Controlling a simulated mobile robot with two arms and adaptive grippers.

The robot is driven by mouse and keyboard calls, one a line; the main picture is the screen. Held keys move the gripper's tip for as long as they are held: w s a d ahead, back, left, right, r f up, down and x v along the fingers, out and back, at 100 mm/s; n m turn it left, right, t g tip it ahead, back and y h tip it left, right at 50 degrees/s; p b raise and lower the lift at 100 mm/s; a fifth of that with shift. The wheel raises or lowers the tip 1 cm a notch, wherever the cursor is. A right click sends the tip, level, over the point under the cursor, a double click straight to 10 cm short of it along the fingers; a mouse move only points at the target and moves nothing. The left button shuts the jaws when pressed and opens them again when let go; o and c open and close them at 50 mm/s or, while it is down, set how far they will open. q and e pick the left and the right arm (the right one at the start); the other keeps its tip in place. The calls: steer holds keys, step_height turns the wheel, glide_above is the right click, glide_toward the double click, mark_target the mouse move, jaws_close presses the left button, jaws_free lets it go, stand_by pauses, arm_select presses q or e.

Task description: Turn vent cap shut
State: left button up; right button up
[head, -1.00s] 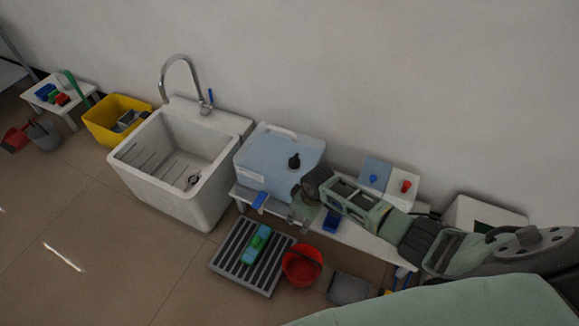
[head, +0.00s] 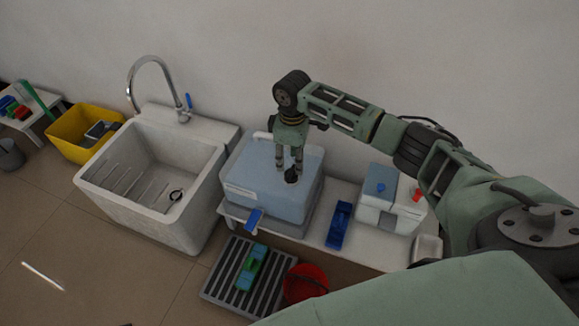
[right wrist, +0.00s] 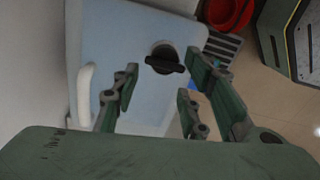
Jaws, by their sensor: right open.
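The black vent cap (head: 291,176) sits on top of the pale blue tank (head: 245,170). In the right wrist view the cap (right wrist: 165,58) is a dark round knob with a raised bar across it, on the tank's top (right wrist: 120,45). My right gripper (head: 289,168) points down over the tank, its fingertips close to the cap. In the wrist view its open fingers (right wrist: 163,85) stand on either side, with the cap between and beyond them. I cannot tell whether a finger touches the cap. My left gripper is not in view.
A blue tap (head: 254,218) sticks out at the tank's front. A white sink (head: 150,190) stands left of it. A blue tray (head: 339,225) and blue-and-white containers (head: 390,205) are on the bench to the right. A red bucket (head: 305,284) stands below.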

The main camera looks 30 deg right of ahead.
mark_target(292, 169)
step_height(292, 169, down, 6)
steer(key=shift+r+b, duration=0.15)
steer(key=shift+b, duration=0.6)
steer(key=shift+c, duration=0.5)
steer(key=c, duration=0.7)
